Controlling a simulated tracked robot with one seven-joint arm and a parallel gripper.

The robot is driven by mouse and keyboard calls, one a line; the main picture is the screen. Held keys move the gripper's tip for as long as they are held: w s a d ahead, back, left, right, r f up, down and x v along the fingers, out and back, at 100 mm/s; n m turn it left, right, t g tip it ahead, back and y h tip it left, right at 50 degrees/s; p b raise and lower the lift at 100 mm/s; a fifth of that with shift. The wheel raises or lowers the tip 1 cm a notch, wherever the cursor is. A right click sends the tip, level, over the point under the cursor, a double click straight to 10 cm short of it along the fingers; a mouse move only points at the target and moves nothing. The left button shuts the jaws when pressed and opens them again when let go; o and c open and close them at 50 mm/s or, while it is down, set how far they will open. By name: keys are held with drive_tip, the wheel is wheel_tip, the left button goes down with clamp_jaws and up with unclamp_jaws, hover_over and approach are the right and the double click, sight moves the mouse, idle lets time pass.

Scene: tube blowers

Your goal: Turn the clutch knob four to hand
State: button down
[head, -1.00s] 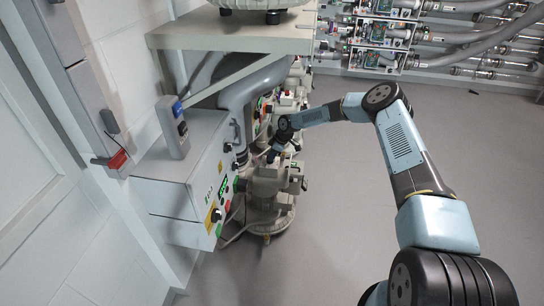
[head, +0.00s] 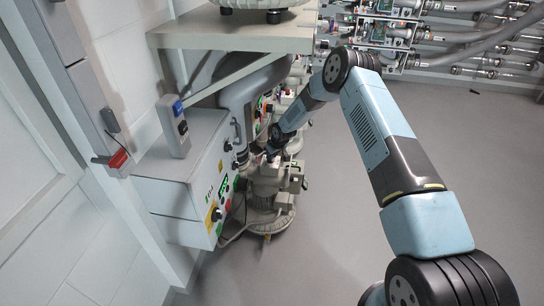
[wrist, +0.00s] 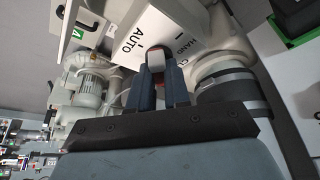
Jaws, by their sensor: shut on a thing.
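In the wrist view, a pale panel (wrist: 160,22) carries the printed words AUTO and HAND, with a tick mark between them. The clutch knob (wrist: 158,57) is below the tick, mostly hidden between my fingers. My gripper (wrist: 163,70) is shut on it, with its two dark fingers on either side. I cannot read which way the knob points, nor its number. In the head view, my gripper (head: 267,152) is small, low beside the nearest blower (head: 268,185); the knob cannot be made out there.
A grey control box (head: 185,180) with coloured buttons is on the wall at left. A shelf (head: 235,38) overhangs the row of blowers. Pipes and valve panels (head: 390,35) line the back wall. The grey floor (head: 400,130) is clear at right. A thick pipe (wrist: 222,82) runs close to my gripper.

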drive_tip(key=m, duration=0.1)
drive_tip(key=m+h, duration=0.1)
drive_tip(key=m, duration=0.1)
drive_tip(key=m+t+h, duration=0.1)
drive_tip(key=m, duration=0.1)
drive_tip(key=shift+s+a, duration=0.15)
drive_tip(key=shift+a, duration=0.2)
drive_tip(key=shift+m+h, duration=0.8)
drive_tip(key=shift+m, duration=1.5)
drive_tip(key=shift+s, duration=0.1)
drive_tip(key=c, duration=1.1)
unclamp_jaws()
drive_tip(key=shift+r, duration=0.1)
drive_tip(key=v, duration=1.3)
drive_tip(key=shift+s+r, duration=0.1)
drive_tip(key=shift+r, duration=0.05)
drive_tip(key=shift+a, duration=0.1)
